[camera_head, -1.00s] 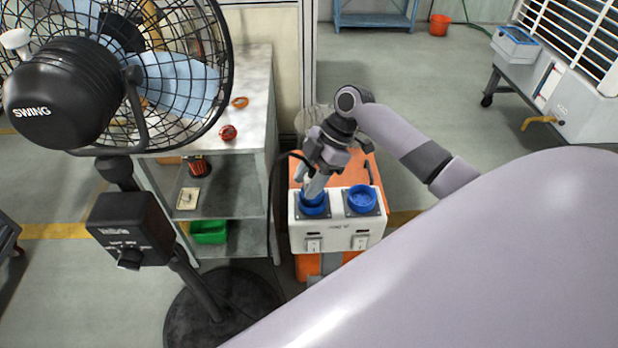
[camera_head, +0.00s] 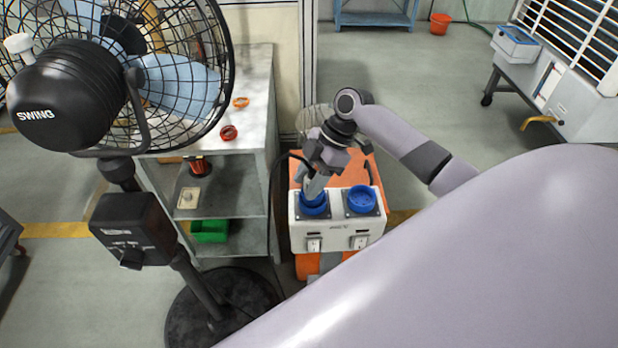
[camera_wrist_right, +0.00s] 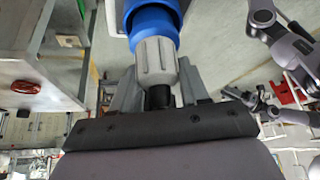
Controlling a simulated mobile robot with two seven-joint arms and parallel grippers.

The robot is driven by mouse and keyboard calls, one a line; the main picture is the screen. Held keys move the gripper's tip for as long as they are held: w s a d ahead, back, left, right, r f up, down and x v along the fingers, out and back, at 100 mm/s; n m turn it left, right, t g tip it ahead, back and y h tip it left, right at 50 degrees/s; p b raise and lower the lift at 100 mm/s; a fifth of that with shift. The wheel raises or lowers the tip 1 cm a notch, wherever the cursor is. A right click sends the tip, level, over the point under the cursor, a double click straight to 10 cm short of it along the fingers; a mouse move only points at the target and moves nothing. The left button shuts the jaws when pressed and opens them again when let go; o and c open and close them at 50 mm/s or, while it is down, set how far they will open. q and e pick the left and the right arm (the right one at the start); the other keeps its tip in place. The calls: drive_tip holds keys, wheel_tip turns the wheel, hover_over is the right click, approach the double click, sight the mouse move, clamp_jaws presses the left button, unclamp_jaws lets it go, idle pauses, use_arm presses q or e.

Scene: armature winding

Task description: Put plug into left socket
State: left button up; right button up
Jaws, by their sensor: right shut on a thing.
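A white socket box (camera_head: 296,233) carries two round blue sockets side by side. My right gripper (camera_head: 317,182) is just above and behind the left socket (camera_head: 314,207), tilted, with its fingers pointing down toward it. In the right wrist view the right gripper (camera_wrist_right: 154,85) is shut on a grey plug (camera_wrist_right: 156,58). The plug's front end meets the blue ring of the left socket (camera_wrist_right: 151,22), which hides its tip; I cannot tell how deep it sits. The right socket (camera_head: 362,199) is empty. My left gripper does not show in the head view.
An orange stand (camera_head: 308,268) is under the box. A large black fan (camera_head: 120,70) stands at left, before a grey shelf table (camera_head: 255,90) with red and orange rings on top. A black cable hangs beside the box. Open floor lies behind and to the right.

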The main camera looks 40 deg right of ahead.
sight(316, 170)
drive_tip(key=shift+f+b, duration=0.35)
drive_tip(key=shift+f, duration=0.2)
idle(0.4)
drive_tip(key=o, duration=0.8)
drive_tip(key=shift+p+v, duration=1.95)
drive_tip(key=shift+v, duration=3.55)
